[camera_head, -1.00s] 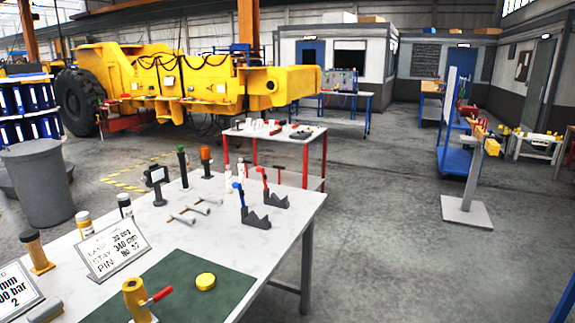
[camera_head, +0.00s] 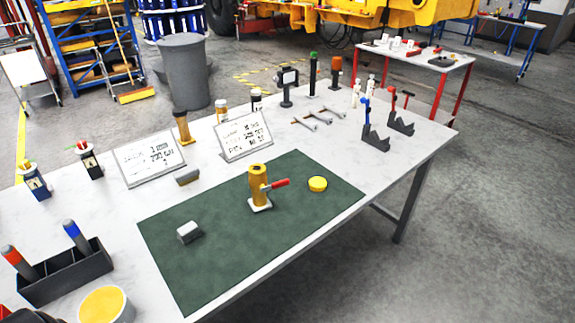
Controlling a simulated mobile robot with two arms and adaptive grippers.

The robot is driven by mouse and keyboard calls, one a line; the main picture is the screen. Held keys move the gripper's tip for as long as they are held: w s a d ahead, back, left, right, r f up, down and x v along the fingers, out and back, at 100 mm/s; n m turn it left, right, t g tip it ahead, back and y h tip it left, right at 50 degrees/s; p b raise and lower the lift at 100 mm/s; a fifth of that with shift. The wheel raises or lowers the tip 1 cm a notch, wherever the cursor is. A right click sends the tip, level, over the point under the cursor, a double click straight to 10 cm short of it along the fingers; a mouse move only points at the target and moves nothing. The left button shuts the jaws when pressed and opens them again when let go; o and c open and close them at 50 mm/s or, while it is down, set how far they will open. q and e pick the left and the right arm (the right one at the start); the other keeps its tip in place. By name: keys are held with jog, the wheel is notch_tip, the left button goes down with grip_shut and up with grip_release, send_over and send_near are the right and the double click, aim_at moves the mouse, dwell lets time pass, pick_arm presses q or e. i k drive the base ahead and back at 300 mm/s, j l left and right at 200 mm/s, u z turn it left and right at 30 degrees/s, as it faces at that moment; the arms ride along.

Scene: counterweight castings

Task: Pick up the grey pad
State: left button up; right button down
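A small grey block with a light top (camera_head: 189,232), which looks like the grey pad, lies on the left part of the dark green mat (camera_head: 215,268). Another small grey piece with a yellowish edge (camera_head: 187,177) lies on the white table just behind the mat, so I cannot be fully sure which is the pad. Nothing covers either one.
On the mat stand a yellow cylinder with a red handle (camera_head: 259,188) and a yellow disc (camera_head: 317,184). Sign plates (camera_head: 243,135) stand behind it. A dark holder with markers (camera_head: 66,272) and a yellow-topped round tub (camera_head: 105,305) are at left. The mat's front is clear.

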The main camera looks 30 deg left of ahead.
aim_at(187, 235)
jog(key=u, duration=1.6)
jog(key=l+u, duration=1.1)
jog(key=l, duration=0.2)
jog(key=k+j, duration=0.05)
